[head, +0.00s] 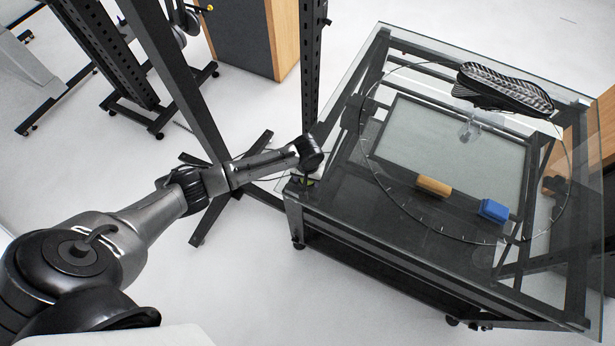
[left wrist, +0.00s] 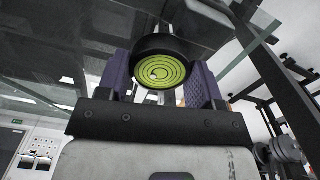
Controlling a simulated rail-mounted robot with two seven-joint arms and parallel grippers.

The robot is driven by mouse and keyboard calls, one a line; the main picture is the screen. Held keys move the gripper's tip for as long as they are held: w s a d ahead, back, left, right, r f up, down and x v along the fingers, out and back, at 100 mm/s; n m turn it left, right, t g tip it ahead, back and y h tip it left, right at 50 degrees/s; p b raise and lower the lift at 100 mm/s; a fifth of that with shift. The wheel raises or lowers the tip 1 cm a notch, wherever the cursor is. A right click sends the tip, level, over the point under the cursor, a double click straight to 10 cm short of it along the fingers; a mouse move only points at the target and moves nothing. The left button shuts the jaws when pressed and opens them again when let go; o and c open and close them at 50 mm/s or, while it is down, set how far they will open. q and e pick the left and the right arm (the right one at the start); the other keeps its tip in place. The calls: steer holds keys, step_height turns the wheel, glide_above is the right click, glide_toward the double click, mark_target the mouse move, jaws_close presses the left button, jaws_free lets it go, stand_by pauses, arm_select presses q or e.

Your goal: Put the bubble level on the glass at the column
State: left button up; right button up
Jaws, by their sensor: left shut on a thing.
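The bubble level (left wrist: 160,68) is a round black disc with a yellow-green face of concentric rings and a bubble. My left gripper (left wrist: 163,85) is shut on it, with purple finger pads on both sides. In the head view my left gripper (head: 306,176) is at the left corner of the glass (head: 345,105), close to the foot of the black perforated column (head: 312,75). The level is mostly hidden there by my wrist. I cannot tell whether it touches the glass. My right gripper is not in view.
On the round turntable area lie an orange-tan block (head: 434,186), a blue block (head: 494,210), a clear object (head: 469,131) and a dark ribbed shoe-like object (head: 505,88). A wooden panel (head: 590,140) stands at the right. The glass between my gripper and the blocks is clear.

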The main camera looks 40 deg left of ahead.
arm_select(q)
steer(key=o, duration=1)
steer(key=shift+f, duration=0.1)
steer(key=shift+c, duration=0.2)
step_height(320, 180, up, 12)
steer(key=p, duration=0.2)
steer(key=s+d+f+m+t+h, duration=0.1)
steer(key=s+d+f+m, duration=0.35)
steer(key=s+d, duration=0.65)
steer(key=s+a+r+m+t, duration=0.1)
steer(key=s+r, duration=0.1)
steer(key=s, duration=0.6)
steer(key=s+a+r+m+t, duration=0.1)
steer(key=s+r, duration=0.1)
steer(key=s, duration=0.6)
steer(key=shift+a+r+t+y, duration=0.3)
steer(key=shift+a+r+y, duration=0.05)
steer(key=shift+a+y, duration=0.05)
steer(key=shift+w+m, duration=0.1)
steer(key=shift+m, duration=0.15)
